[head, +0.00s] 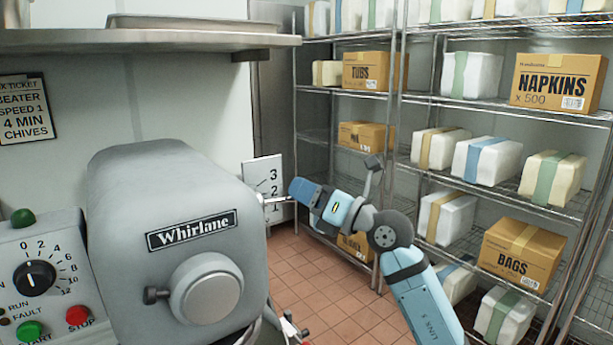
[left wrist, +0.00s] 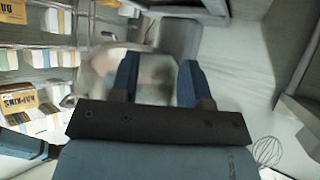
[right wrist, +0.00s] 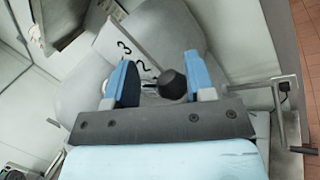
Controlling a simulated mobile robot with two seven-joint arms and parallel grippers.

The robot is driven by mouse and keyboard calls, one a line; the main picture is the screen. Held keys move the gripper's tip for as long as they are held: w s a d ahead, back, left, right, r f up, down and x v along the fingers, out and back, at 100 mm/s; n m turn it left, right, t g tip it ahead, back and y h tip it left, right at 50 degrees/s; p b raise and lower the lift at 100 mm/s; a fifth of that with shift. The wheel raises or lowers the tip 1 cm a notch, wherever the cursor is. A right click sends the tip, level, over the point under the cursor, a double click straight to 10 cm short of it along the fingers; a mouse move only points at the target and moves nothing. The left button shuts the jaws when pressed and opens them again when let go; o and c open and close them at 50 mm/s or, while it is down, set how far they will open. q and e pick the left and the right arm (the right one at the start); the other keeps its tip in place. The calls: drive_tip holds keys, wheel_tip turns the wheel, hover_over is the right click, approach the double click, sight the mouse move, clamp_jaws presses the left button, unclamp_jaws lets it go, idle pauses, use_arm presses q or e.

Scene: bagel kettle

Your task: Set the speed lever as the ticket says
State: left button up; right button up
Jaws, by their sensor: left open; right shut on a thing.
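The ticket (head: 26,115) on the back wall reads beater, speed 1, 4 min, chives. The grey Whirlane mixer (head: 170,190) has a white number plate (head: 262,172) at its right side, with 3 at the top and 2 below. The speed lever (head: 276,200) crosses the plate's lower part; I cannot tell its exact number. Its black knob (right wrist: 173,85) sits between the fingers of my right gripper (head: 293,192), which is shut on the lever. My left gripper (left wrist: 158,82) is open and empty in the left wrist view, with the mixer blurred beyond it.
The control panel (head: 45,285) with a timer dial, a green start and a red stop button stands left of the mixer. A wall shelf (head: 140,40) hangs above. Wire racks (head: 395,100) with boxes and wrapped packs stand at the right. Tiled floor (head: 320,290) lies between.

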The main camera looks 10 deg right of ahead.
drive_tip(key=f+m+p, duration=0.1)
drive_tip(key=f+m+t, duration=0.1)
drive_tip(key=shift+s+a+m+p, duration=0.1)
drive_tip(key=shift+a+m+p, duration=0.2)
drive_tip(key=shift+p, duration=0.1)
drive_tip(key=shift+a+f+m+t+p, duration=0.15)
drive_tip(key=shift+f+m+t+p, duration=0.25)
drive_tip(key=shift+f+m+p, duration=0.35)
drive_tip(key=o, duration=1.3)
drive_tip(key=shift+s, duration=0.1)
drive_tip(key=shift+c, duration=0.2)
drive_tip(key=shift+r, duration=0.2)
